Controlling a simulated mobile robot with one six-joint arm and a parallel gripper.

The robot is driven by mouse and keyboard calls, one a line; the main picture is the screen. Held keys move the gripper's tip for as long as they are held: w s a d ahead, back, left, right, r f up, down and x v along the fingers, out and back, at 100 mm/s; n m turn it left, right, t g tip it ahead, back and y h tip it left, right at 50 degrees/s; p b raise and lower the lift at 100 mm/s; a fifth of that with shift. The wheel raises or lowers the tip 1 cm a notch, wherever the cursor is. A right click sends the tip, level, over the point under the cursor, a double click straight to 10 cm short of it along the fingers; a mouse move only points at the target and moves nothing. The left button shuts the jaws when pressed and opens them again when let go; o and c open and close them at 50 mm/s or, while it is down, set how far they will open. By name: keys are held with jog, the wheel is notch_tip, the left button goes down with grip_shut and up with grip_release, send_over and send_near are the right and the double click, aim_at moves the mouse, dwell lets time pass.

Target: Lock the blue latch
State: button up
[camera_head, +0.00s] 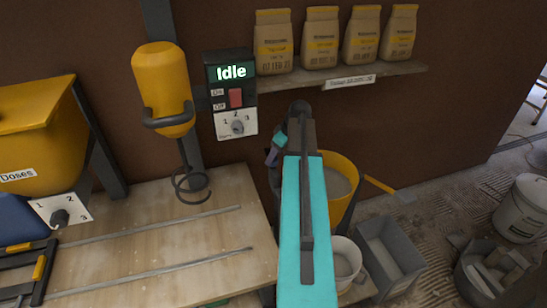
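No blue latch can be made out for sure in the camera_head view. My cyan arm (305,225) reaches up from the bottom middle and covers part of the scene behind it. Small dark, teal and purple parts (275,150) show at the left of its far end, beside the mixer stand's wall. They seem to belong to my wrist or gripper, but the fingers cannot be made out, nor whether anything is held. A yellow bucket (345,205) with grey content stands partly hidden behind my arm.
A wooden bench (215,225) with metal rails is at left. Above it are a yellow mixer (163,85), a control box (230,95) reading "Idle", and a yellow "Doses" hopper (35,130) with a blue part (22,218) below. A grey bin (388,255) stands right of my arm.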

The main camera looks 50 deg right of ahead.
jog(key=shift+x, duration=1.15)
jog(key=c, duration=1.2)
jog(key=shift+s+a, duration=0.1)
jog(key=shift+a, duration=0.15)
grip_shut()
jog(key=shift+d, duration=0.2)
